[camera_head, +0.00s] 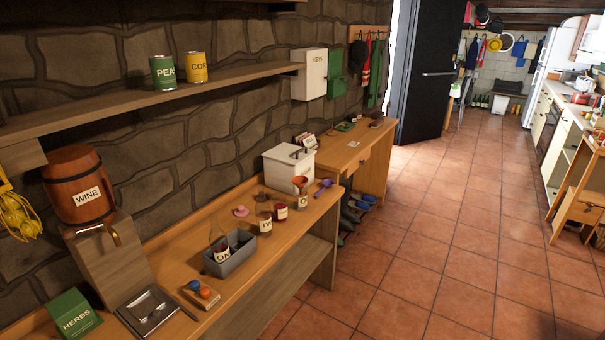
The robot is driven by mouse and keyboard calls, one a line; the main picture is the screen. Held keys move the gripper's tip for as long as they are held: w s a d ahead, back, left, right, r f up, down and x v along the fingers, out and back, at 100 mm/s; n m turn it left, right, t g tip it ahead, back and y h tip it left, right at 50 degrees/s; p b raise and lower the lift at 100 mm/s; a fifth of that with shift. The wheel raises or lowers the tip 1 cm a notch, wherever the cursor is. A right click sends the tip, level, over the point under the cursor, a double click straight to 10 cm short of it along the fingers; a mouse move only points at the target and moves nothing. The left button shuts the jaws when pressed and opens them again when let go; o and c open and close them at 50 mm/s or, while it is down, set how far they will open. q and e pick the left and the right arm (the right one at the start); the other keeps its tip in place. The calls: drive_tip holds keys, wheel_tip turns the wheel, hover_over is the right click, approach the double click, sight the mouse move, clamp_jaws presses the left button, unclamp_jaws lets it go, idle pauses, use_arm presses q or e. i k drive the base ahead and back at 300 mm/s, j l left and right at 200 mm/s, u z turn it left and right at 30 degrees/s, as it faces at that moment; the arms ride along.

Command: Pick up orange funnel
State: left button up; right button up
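The orange funnel (300,182) shows in the head view near the far end of the wooden workbench (232,297) along the stone wall. It appears to sit on top of a small labelled jar (303,200), in front of a white box. Whether its spout goes into the jar is too small to tell. A purple object (324,186), perhaps a scoop, lies just right of the funnel. Neither of my grippers is in view.
A white box (285,168) stands behind the funnel. Several jars, including a dark red one (281,211), and a grey bin (229,258) stand nearer. A wooden shelf (115,102) overhangs the bench. The tiled floor (425,240) to the right is open.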

sight(300, 182)
drive_tip(key=i+l, duration=0.25)
drive_tip(key=i, duration=0.25)
drive_tip(key=i+l+u, duration=0.1)
drive_tip(key=i+l, duration=0.15)
drive_tip(key=i, duration=0.25)
drive_tip(key=i+l, duration=0.3)
drive_tip(key=i, duration=0.2)
drive_tip(key=i+l+u, duration=0.1)
drive_tip(key=i+l, duration=0.2)
drive_tip(key=i, duration=0.2)
drive_tip(key=i+j, duration=0.1)
drive_tip(key=i, duration=0.25)
